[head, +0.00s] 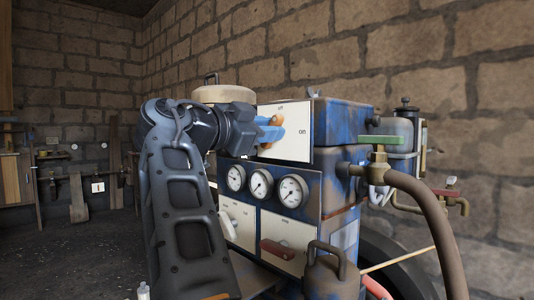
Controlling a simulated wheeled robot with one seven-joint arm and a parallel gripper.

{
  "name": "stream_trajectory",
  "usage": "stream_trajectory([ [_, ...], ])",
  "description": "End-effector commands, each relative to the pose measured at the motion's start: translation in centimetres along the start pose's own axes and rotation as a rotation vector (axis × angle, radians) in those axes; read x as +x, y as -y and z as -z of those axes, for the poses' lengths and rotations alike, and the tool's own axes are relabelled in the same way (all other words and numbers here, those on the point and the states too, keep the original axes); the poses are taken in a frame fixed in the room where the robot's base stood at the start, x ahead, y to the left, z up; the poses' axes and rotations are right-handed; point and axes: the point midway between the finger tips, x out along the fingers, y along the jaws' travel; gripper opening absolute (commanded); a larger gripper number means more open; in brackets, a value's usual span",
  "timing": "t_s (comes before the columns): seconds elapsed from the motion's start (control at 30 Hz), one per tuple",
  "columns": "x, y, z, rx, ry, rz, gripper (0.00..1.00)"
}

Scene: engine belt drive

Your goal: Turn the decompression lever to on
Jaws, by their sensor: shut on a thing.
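My gripper (271,132), with blue fingers, is at the white upper panel (298,148) on the blue engine housing. It is shut on an orange part (278,117), which I take to be the decompression lever. The orange shows above and below the fingers; the rest is hidden behind them, so I cannot tell its exact angle. The panel has a small mark at its top that is too small to read surely, and "on" at its right.
Below the panel are three round gauges (262,184) and a red handle (278,249) on a lower white panel. A green-handled valve (381,140) and thick brown hose (427,203) stand at the right. A dark can (331,274) is in front. Stone walls stand behind.

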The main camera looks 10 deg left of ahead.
Motion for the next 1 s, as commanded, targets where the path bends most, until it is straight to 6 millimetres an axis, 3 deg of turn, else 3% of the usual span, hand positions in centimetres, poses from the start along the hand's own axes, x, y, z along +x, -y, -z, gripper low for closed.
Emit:
stream_trajectory([
  [0.6, -0.02, -0.67, -0.40, 0.582, -0.001, -0.002, 0.00],
  [1.0, -0.01, -0.79, -0.43, 0.875, -0.002, -0.004, 0.00],
])
